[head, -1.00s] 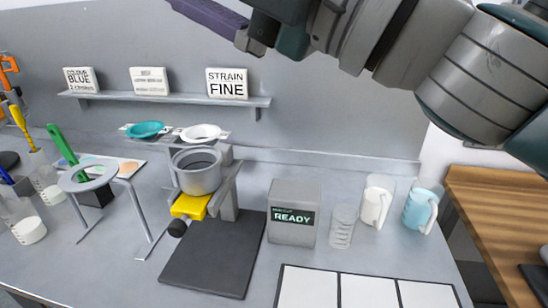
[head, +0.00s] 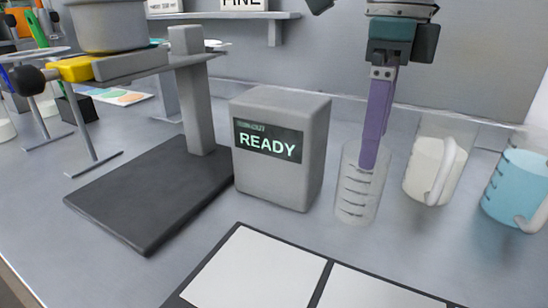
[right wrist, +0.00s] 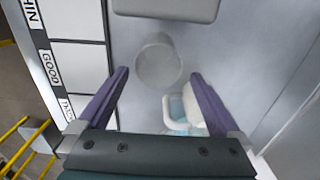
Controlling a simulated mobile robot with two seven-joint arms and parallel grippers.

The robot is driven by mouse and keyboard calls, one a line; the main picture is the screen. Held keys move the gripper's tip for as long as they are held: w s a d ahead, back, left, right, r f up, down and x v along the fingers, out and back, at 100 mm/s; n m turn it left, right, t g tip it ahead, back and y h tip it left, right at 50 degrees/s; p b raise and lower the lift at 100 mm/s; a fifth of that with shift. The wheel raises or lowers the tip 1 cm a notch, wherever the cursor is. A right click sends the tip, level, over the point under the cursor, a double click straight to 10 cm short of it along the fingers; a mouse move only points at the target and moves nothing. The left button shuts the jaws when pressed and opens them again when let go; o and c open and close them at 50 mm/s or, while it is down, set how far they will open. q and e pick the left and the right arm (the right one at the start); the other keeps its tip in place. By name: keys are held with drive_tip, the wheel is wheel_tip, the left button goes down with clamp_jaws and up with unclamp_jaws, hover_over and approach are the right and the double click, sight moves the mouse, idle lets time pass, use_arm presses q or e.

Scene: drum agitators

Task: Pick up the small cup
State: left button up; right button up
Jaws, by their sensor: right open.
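The small cup (head: 357,197) is a clear, empty-looking beaker with dark graduation lines, standing upright on the grey counter right of the READY box. In the right wrist view the small cup (right wrist: 157,62) shows as a pale round form near the fingertips, roughly midway between them. My right gripper (head: 374,160) points down at the cup. One purple finger overlaps the cup's rim in the head view; I cannot tell whether it touches. In the right wrist view the right gripper (right wrist: 159,75) is open and holds nothing. My left gripper is not in view.
The grey READY box (head: 278,150) stands close left of the cup. A cream-filled jug (head: 428,172) and a blue-filled jug (head: 515,180) stand to its right. A stand with a dark base (head: 140,200) is at left; a white-panelled mat (head: 262,265) lies in front.

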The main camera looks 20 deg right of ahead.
sight(361, 179)
drive_tip(key=f, duration=0.7)
drive_tip(key=shift+w+a+f, duration=0.1)
drive_tip(key=shift+a+f, duration=0.15)
drive_tip(key=shift+a, duration=0.05)
drive_tip(key=c, duration=1.2)
